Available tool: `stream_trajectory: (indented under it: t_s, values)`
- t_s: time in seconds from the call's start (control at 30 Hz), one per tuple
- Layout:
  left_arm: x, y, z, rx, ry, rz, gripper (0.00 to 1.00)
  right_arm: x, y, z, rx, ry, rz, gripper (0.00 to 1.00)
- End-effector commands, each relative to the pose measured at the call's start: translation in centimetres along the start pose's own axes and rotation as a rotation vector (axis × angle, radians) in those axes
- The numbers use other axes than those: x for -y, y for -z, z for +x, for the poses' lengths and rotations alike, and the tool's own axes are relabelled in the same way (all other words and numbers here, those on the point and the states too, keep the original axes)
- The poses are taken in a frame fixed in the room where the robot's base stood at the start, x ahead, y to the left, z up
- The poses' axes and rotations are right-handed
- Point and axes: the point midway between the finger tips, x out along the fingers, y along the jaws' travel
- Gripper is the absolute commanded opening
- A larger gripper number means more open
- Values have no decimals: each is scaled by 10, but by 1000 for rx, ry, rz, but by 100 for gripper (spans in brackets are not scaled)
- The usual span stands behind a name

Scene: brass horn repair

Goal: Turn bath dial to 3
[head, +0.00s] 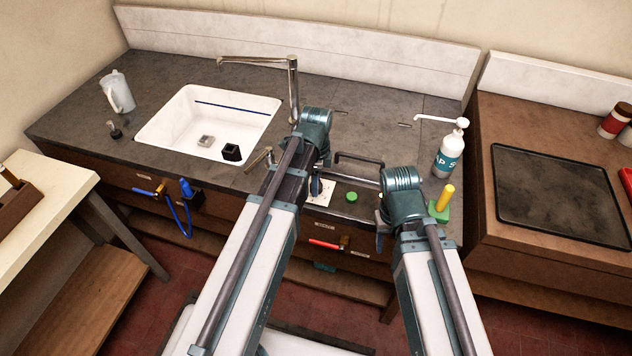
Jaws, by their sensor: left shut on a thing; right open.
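A white dial plate (325,199) with dark marks sits on the counter's front part, left of a round green button (351,197). My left gripper (316,190) is over this plate, shut on what appears to be the bath dial's knob. The knob and its pointer are hidden behind the gripper and arm, so the setting cannot be read. My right gripper (381,226) is open at the counter's front edge, right of the green button, and mostly hidden by its own wrist. It shows nothing held.
A dark bar handle (360,157) stands behind the button. A soap pump bottle (449,152) and a yellow-handled tool on a green block (440,210) are to the right. A red-handled valve (325,244) is below. The white sink (180,120) is left.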

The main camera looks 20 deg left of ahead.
Motion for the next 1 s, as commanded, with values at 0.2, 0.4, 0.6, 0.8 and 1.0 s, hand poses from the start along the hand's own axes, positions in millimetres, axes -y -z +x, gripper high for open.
stream_trajectory:
  t_s: [0.2, 0.4, 0.6, 0.8, 1.0]
  values:
    - [0, 0, 0, 0, 0, 1, 0, 0, 0, 0, 0, 0, 0, 50]
    - [0, 0, 0, 0, 0, 0, 76, 0, 0, 0, 0, 0, 0, 50]
    - [0, 0, 0, 0, 0, 0, 76, 0, 0, 0, 0, 0, 0, 50]
    - [0, 0, -4, 0, 0, -1, 76, 0, 0, -4, 0, 0, 0, 50]
    - [0, 0, -20, 0, 0, -1, 76, -2, -1, -20, 0, 0, 0, 50]
